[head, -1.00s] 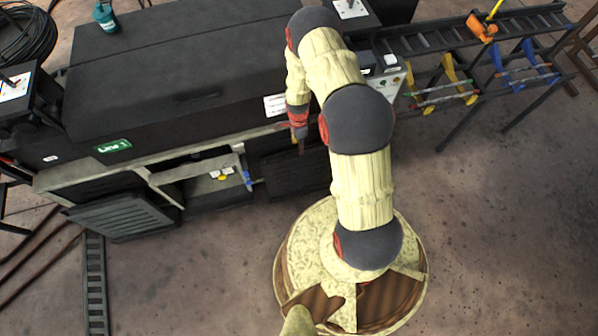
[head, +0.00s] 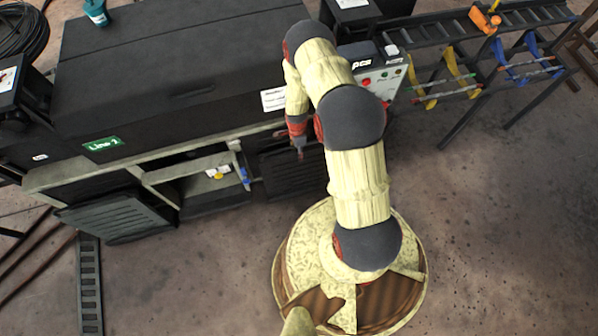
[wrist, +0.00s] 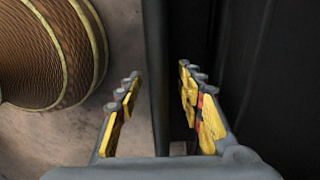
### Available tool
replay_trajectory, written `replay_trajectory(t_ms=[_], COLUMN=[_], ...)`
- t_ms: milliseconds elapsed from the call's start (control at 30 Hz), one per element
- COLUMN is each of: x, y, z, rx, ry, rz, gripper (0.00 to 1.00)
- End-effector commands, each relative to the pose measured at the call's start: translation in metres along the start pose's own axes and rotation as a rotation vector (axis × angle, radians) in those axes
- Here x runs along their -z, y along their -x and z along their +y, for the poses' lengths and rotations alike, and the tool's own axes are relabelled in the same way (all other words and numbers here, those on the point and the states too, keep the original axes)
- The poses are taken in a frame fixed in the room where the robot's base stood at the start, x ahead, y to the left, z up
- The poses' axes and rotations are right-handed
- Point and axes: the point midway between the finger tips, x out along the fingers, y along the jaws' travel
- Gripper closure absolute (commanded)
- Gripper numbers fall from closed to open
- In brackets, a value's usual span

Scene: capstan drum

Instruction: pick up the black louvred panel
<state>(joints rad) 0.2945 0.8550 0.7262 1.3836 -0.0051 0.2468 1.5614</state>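Two black louvred panels show in the head view. One panel (head: 118,222) leans outward at the lower left of the black machine. The other (head: 300,180) is at the machine's front, partly hidden behind my arm. My gripper (head: 299,151) is at the upper edge of this second panel, small in the head view. In the wrist view my gripper (wrist: 160,105) is open, its yellow-padded fingers apart. A thin dark upright edge (wrist: 157,60) shows between the fingers, apparently the panel's; I see no clear contact with either finger.
The black machine (head: 180,70) with an open shelf (head: 205,175) stands in front of me. A rack with blue and yellow brackets (head: 460,80) stands at the right. A cable tray (head: 90,285) lies on the floor at the left. The right floor is clear.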

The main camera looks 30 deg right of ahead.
Motion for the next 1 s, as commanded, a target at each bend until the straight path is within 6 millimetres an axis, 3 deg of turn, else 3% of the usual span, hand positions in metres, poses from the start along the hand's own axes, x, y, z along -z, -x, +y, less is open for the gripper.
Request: replay_trajectory(t_ms=[100, 733, 1000], x=[0.0000, 0.0000, 0.0000], y=[0.0012, 0.0011, 0.0012], z=[-0.0001, 0.0002, 0.0001], rx=[0.000, 0.000, 0.000], ry=[0.000, 0.000, 0.000], rz=[0.000, 0.000, 0.000], gripper=[0.63, 0.99, 1.00])
